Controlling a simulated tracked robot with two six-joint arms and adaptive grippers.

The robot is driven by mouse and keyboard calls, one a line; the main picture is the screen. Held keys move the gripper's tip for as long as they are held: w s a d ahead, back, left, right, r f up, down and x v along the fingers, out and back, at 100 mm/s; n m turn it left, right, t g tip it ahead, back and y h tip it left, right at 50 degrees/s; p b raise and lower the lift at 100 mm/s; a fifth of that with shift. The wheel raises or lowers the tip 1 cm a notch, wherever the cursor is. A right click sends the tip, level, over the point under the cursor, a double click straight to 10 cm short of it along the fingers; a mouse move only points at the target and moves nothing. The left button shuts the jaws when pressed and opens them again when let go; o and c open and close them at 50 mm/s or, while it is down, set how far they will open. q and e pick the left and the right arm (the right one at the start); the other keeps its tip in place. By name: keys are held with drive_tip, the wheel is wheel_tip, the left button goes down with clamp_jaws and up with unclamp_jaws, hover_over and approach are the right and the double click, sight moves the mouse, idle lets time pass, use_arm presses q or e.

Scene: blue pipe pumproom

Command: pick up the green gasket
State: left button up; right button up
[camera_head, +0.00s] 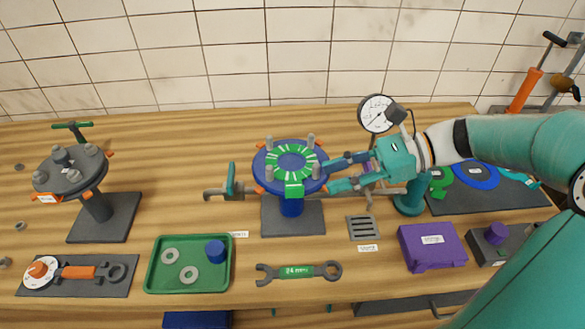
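The green gasket (294,189) lies flat on top of the blue flange (260,165), a ring with pale radial marks and a tab toward the front. Grey bolts stand up around it on the flange. My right gripper (331,175) reaches in from the right, with its two fingers apart at the flange's right edge. Nothing shows between the fingers. I cannot tell whether a fingertip touches the flange. My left gripper is out of view.
A gauge (376,114) on a teal stand is close behind and beside my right gripper. A dark mat (510,198) with green and blue parts lies at right. A green tray (155,276), a wrench (298,272) and a purple case (432,257) line the front. A grey flange stand (97,207) is at left.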

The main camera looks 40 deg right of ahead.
sight(302, 186)
drive_tip(key=x, duration=0.8)
drive_tip(key=shift+a+f+p, duration=0.1)
drive_tip(key=shift+a+p, duration=0.1)
drive_tip(key=shift+p, duration=0.2)
clamp_jaws()
